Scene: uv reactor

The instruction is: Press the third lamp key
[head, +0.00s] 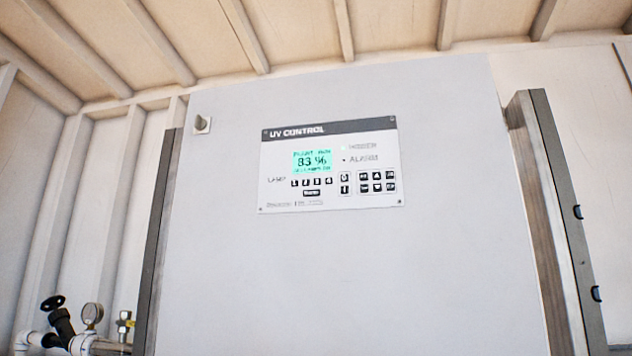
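The UV control panel (330,165) is a light grey plate with a dark title strip, fixed on the front of a large grey cabinet. Its green display (313,161) reads about 83 %. Below the display, beside a "LAMP" label, is a row of small dark lamp keys. The third lamp key (317,182) is third from the left in that row. The digits on the keys are small and blurred. My gripper is not in view, and nothing covers the panel.
The grey cabinet (340,270) fills the middle, with a rotary knob (202,124) at its upper left. Pipes with a black-handled valve (53,303) and a gauge (92,312) are at lower left. A dark-edged post (560,200) stands at right.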

